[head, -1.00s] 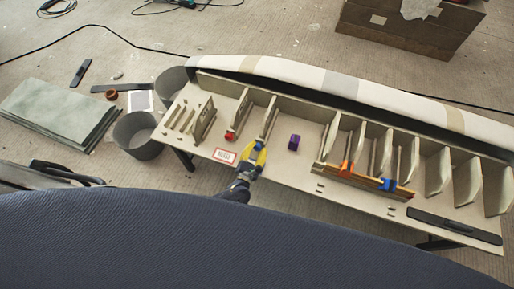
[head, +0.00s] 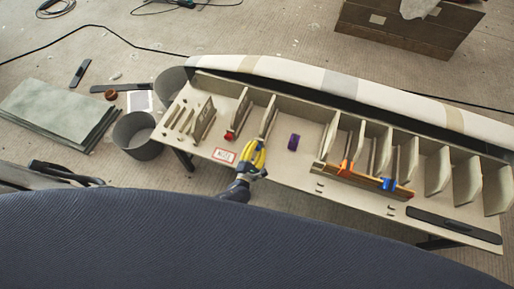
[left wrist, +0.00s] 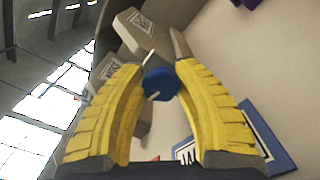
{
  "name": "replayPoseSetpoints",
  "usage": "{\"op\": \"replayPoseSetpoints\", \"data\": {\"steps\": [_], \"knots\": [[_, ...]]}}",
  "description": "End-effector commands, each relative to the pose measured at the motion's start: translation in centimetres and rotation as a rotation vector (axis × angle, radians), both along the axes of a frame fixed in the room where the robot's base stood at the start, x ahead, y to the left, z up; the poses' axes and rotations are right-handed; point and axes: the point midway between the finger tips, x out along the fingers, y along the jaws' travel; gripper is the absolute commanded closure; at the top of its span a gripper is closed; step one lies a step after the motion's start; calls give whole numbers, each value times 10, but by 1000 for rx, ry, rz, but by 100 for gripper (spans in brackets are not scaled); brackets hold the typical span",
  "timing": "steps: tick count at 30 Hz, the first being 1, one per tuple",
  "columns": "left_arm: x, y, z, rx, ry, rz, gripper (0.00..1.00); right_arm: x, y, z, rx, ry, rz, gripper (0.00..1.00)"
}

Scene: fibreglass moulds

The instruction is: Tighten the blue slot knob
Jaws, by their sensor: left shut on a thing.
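The blue slot knob (left wrist: 158,84) sits between the yellow fingertips in the left wrist view, with a thin pale rod or edge beside it. My left gripper (left wrist: 158,82) is shut on the knob, one finger on each side. In the head view my left gripper (head: 254,154) is at the front end of an upright divider (head: 268,116) on the bench, and its fingers mostly hide the knob there. My right gripper is not in either view.
A red knob (head: 229,135) is on the divider to the left, and a purple block (head: 294,142) lies to the right. Orange (head: 346,168) and blue (head: 388,184) clamps hold a wooden strip further right. A red-framed label (head: 224,155) lies left of the gripper.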

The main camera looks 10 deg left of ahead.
Motion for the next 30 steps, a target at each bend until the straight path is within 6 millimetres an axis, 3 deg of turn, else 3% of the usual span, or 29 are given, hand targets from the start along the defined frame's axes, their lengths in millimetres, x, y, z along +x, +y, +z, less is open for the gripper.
{"op": "replayPoseSetpoints", "data": {"steps": [4,5,11,22,30], "knots": [[3,-5,4,-5,-8,-6,97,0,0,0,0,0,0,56],[3,-5,4,-5,-8,-6,66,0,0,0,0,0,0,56],[2,-3,2,-4,-5,-3,43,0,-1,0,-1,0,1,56],[-4,-1,0,-2,-1,-1,41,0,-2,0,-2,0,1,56],[-39,2,0,-3,0,-3,41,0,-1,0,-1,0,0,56]]}}
